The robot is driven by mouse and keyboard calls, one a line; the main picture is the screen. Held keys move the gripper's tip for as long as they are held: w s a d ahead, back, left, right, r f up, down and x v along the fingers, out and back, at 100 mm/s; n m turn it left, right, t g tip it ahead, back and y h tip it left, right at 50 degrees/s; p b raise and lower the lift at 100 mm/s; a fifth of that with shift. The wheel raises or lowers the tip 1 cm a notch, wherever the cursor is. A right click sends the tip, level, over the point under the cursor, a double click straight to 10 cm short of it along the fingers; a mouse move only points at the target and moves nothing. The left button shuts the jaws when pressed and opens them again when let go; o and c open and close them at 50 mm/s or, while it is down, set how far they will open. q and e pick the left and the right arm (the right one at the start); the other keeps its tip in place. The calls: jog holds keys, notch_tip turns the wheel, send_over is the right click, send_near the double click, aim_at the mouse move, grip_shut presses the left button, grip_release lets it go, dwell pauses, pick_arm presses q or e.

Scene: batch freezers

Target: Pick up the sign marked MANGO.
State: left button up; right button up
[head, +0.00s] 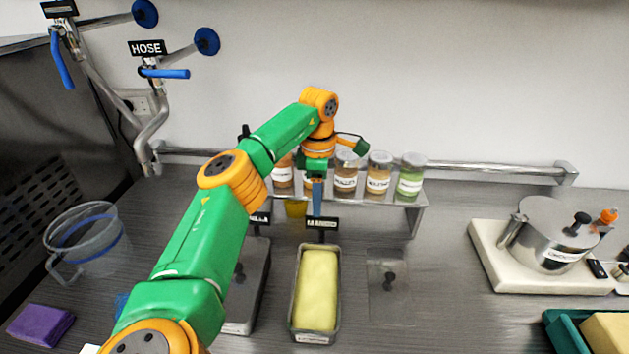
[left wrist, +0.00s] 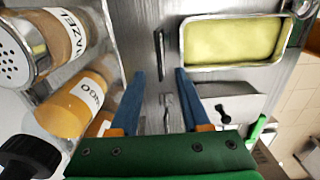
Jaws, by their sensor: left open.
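A small black sign (head: 322,223) stands behind a metal pan (head: 294,300) of pale yellow ice cream; its white lettering is too small to read. In the left wrist view a thin black sign (left wrist: 159,52) shows nearly edge-on beside the pan (left wrist: 238,67). My left gripper (head: 317,210) points down just above the sign in the head view. Its two blue fingers are open and empty, with the sign just beyond and between the tips (left wrist: 160,73) in the left wrist view. My right gripper is out of view.
Several labelled jars (head: 380,173) stand on a metal shelf (head: 420,212) close behind the gripper. An orange jar (left wrist: 72,106) shows "NGO" on its label. Another black sign (head: 260,218) stands to the left. A steel pot (head: 550,235) is at right.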

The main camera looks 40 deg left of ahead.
pick_arm(q)
jog(key=b, duration=0.5)
send_over(320, 238)
jog(key=f, duration=0.6)
jog(key=shift+s+a, duration=0.1)
jog(key=shift+a, duration=0.15)
notch_tip(320, 238, down, 6)
jog(key=shift+d+f+p, duration=0.1)
jog(key=shift+d+p, duration=0.05)
jog(key=shift+p, duration=0.9)
jog(key=shift+f, duration=0.25)
grip_shut()
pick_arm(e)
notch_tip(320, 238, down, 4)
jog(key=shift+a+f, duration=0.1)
